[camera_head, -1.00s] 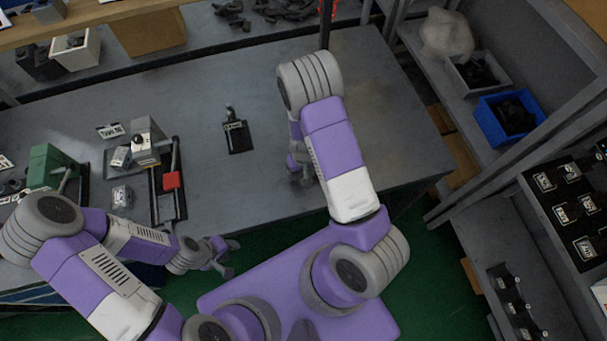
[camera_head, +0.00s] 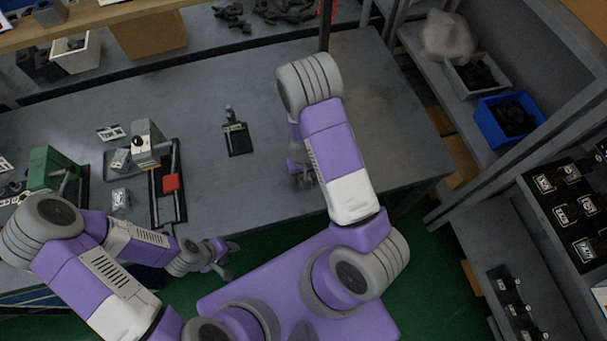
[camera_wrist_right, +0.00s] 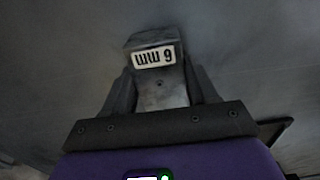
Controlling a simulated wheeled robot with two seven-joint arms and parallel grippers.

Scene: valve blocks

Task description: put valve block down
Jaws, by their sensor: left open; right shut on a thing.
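A grey valve block (camera_wrist_right: 158,75) with a white label is between the fingers of my right gripper (camera_wrist_right: 160,95) in the right wrist view. The gripper is shut on it, and a grey surface fills the background. In the head view my right gripper (camera_head: 303,178) is over the right part of the grey table (camera_head: 345,85), largely covered by its own arm, so the block cannot be made out there. Whether the block touches the table is unclear. My left gripper (camera_head: 222,262) is open and empty, off the table's front edge.
A black labelled plate (camera_head: 237,138) lies mid-table, left of my right gripper. A fixture with a red part (camera_head: 171,183), a grey machine block (camera_head: 146,150) and a green device (camera_head: 48,165) stand further left. A blue bin (camera_head: 508,118) is on the right shelf.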

